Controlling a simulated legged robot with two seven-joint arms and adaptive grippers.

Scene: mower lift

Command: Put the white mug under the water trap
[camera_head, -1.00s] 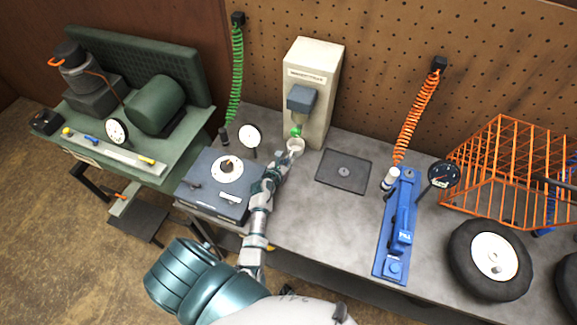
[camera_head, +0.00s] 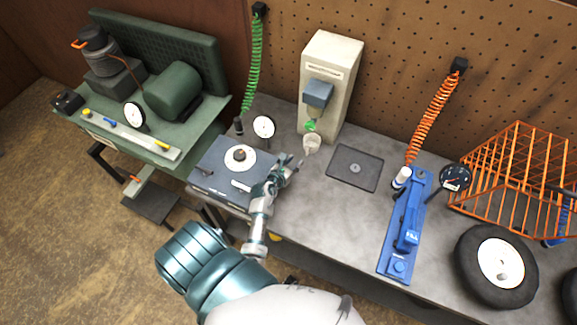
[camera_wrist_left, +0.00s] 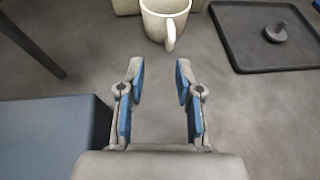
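The white mug (camera_head: 312,143) stands upright on the grey bench at the foot of the beige cabinet. In the left wrist view the mug (camera_wrist_left: 163,22) is at the top, its handle facing my gripper. The water trap (camera_head: 311,124), with a green lower part, hangs below the grey-blue box on the cabinet, just above the mug. My left gripper (camera_head: 292,166) is open and empty, short of the mug; its two blue-padded fingers (camera_wrist_left: 160,82) show apart in the left wrist view. My right gripper is not in view.
A blue-grey box with a dial (camera_head: 225,176) stands left of my left gripper. A dark square tray (camera_head: 355,168) lies right of the mug. A blue tool (camera_head: 405,230), a wheel (camera_head: 497,264) and an orange wire basket (camera_head: 515,185) are further right.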

